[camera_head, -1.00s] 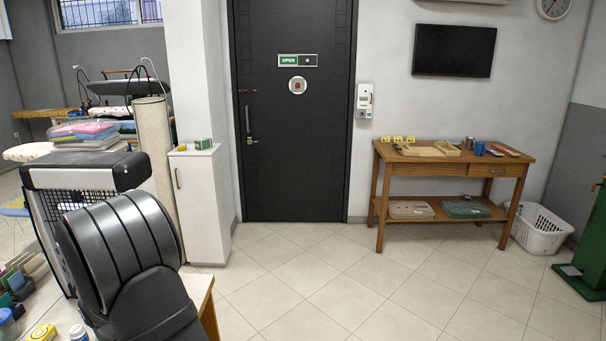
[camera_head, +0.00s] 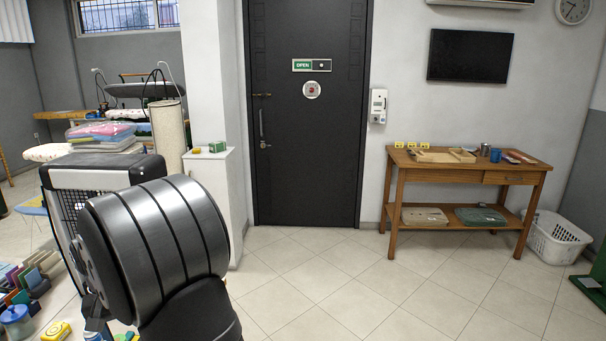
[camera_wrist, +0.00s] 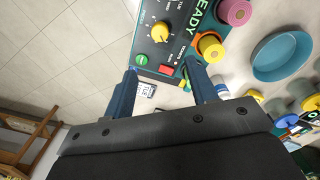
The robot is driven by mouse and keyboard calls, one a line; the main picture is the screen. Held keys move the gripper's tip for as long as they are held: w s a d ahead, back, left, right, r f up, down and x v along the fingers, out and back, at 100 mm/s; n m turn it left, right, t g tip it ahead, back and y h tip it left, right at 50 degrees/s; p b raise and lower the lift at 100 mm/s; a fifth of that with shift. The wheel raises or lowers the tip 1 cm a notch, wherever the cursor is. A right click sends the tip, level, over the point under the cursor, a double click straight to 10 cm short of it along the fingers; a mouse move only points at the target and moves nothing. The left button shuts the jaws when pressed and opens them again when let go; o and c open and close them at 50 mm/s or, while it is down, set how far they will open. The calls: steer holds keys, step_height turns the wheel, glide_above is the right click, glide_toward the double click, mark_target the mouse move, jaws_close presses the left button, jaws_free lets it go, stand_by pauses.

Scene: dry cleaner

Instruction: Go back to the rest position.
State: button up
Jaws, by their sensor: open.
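In the wrist view, my gripper (camera_wrist: 163,68) shows two dark blue fingers standing well apart with nothing held between them. Beyond the fingertips is a dark control box (camera_wrist: 166,14) with a yellow knob, a red switch and a label reading "READY". A small white printed label or card (camera_wrist: 147,89) shows between the fingers. My gripper is not visible in the head view, where a large dark arm link of mine fills the lower left.
Wrist view: pink (camera_wrist: 235,11) and yellow (camera_wrist: 210,47) spools and a teal bowl (camera_wrist: 281,57) lie right of the fingers. Head view: a wooden table (camera_head: 466,169) stands at the right wall, a white basket (camera_head: 556,238) beside it. A white cabinet (camera_head: 212,190) stands left of the door. The middle floor is clear.

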steer(key=f, duration=1.4)
steer(key=shift+w+d+f, duration=0.1)
steer(key=shift+d+f, duration=0.15)
steer(key=shift+f, duration=0.05)
steer(key=n, duration=0.4)
steer(key=shift+r, duration=0.1)
steer(key=n, duration=0.4)
steer(key=shift+n, duration=0.4)
step_height(320, 180, up, 8)
steer(key=shift+f, duration=0.25)
